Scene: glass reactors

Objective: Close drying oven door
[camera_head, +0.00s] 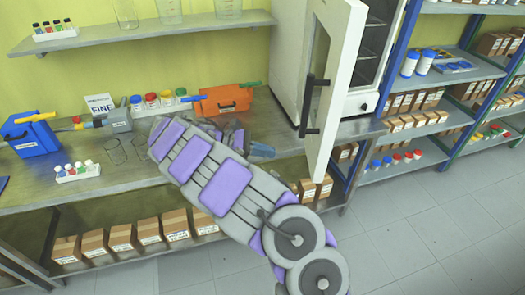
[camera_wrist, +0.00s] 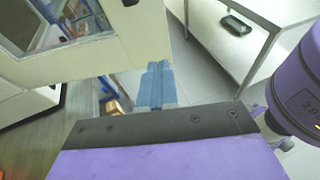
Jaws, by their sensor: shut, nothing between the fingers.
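The drying oven (camera_head: 288,50) is a white cabinet at the top centre right of the head view, on the bench. Its white door (camera_head: 341,75) stands wide open toward me, with a dark vertical handle (camera_head: 311,103) and a window. Shelves show inside the oven. My gripper (camera_head: 262,150) is partly hidden behind my arm in the head view, left of the door's lower part. In the wrist view, my gripper (camera_wrist: 158,70) has its blue fingers together and empty. The pale door (camera_wrist: 125,45) with its window lies at upper left there, close to the fingers; contact cannot be told.
The bench (camera_head: 130,180) holds an orange case (camera_head: 228,101), a blue case (camera_head: 32,138), jars and glassware left of the oven. Shelving (camera_head: 430,124) with boxes stands at right. The floor (camera_head: 420,240) is clear at lower right. A white table (camera_wrist: 228,45) shows in the wrist view.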

